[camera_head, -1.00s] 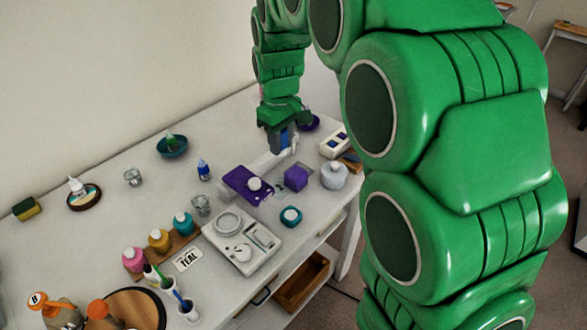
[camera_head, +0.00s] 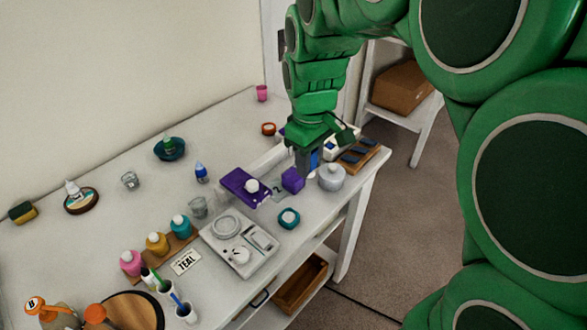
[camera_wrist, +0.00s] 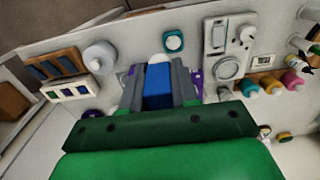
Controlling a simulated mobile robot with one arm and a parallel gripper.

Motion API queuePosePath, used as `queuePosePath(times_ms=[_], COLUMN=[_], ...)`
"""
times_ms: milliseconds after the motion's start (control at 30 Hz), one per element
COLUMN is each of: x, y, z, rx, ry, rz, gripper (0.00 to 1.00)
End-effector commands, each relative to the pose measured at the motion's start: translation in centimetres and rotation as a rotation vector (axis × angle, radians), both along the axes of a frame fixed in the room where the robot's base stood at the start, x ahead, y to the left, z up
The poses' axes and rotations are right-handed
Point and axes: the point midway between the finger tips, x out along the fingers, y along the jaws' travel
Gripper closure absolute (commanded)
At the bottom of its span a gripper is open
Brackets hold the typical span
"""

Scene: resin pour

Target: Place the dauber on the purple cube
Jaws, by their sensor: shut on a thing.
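My gripper (camera_head: 308,168) is shut on a blue thing, which I take to be the dauber (camera_wrist: 158,84). In the wrist view it sits between the grey fingers, with a white rounded end showing beyond them. The purple cube (camera_head: 292,180) stands on the white table, left of the white round bottle (camera_head: 331,178). In the head view my gripper is just behind and right of the cube, close to it in the picture. I cannot tell its height or whether they touch. In the wrist view the gripper seems to hide most of the cube.
A purple tray (camera_head: 238,182) with a white knob lies left of the cube. A teal jar (camera_head: 288,218) and a white scale (camera_head: 238,256) stand in front. A wooden tray of dark blocks (camera_head: 362,158) lies at the right table edge. Paint bottles (camera_head: 157,244) stand further left.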

Motion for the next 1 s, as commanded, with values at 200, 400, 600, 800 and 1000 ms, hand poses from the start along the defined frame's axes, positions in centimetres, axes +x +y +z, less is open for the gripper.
queuePosePath(times_ms=[200,400,600,800,1000], x=[2.5,4.7,7.0,9.0,10.8], y=[0.4,0.9,1.3,1.7,2.0], z=[-1.2,-2.2,-3.2,-4.9,-7.0], rx=[-0.001,-0.001,-0.001,0.000,0.000], ry=[0.003,0.003,0.001,0.003,0.001], rz=[0.000,0.000,0.000,0.001,0.000], gripper=[1.00,1.00,1.00,1.00,1.00])
